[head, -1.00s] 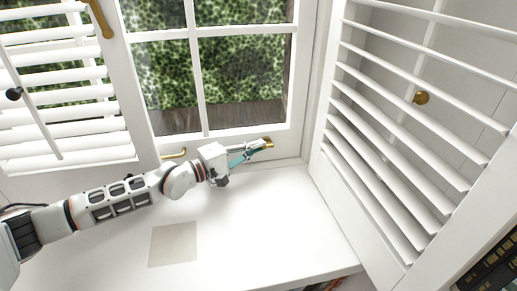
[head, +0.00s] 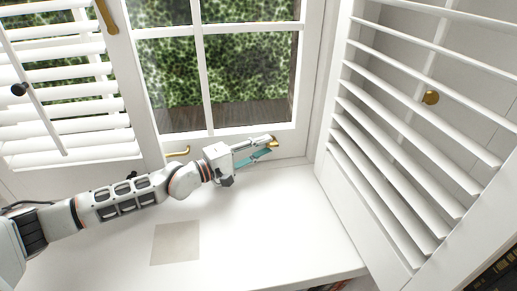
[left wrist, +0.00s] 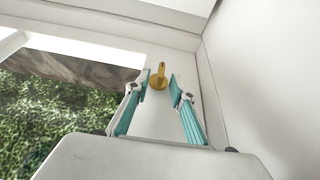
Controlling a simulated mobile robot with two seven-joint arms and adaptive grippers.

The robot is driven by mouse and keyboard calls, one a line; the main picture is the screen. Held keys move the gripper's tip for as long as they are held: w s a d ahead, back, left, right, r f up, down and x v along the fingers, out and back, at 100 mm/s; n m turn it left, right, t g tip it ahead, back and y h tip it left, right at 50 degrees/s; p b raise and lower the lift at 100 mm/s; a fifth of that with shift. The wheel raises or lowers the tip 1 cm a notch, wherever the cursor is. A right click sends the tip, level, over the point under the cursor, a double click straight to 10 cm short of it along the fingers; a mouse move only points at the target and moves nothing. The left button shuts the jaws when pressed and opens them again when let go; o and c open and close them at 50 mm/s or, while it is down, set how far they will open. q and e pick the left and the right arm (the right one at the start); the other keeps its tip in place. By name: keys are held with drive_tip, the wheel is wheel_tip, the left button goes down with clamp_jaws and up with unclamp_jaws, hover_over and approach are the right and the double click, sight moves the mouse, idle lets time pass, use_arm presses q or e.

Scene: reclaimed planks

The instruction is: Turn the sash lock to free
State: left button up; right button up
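A small brass fitting, seemingly the sash lock (head: 275,143), sits at the right end of the window's white bottom rail. In the left wrist view the lock (left wrist: 158,80) has a round base and a short lever pointing up the picture. My left gripper (head: 267,147) reaches it from the left, with its teal-padded fingers spread. In the left wrist view the gripper (left wrist: 161,80) has its fingertips on either side of the lock, with gaps visible; I cannot tell whether they reach its depth. My right gripper is not in view.
Another brass handle (head: 178,152) is on the rail further left. A louvred shutter (head: 400,150) with a brass knob (head: 431,97) stands at the right, another (head: 65,100) at the left. The white sill (head: 270,225) is mostly clear, with a flat beige square (head: 175,243).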

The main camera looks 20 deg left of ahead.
use_arm(q)
drive_tip(key=v, duration=1.2)
drive_tip(key=shift+d, duration=0.1)
drive_tip(key=shift+s, duration=0.1)
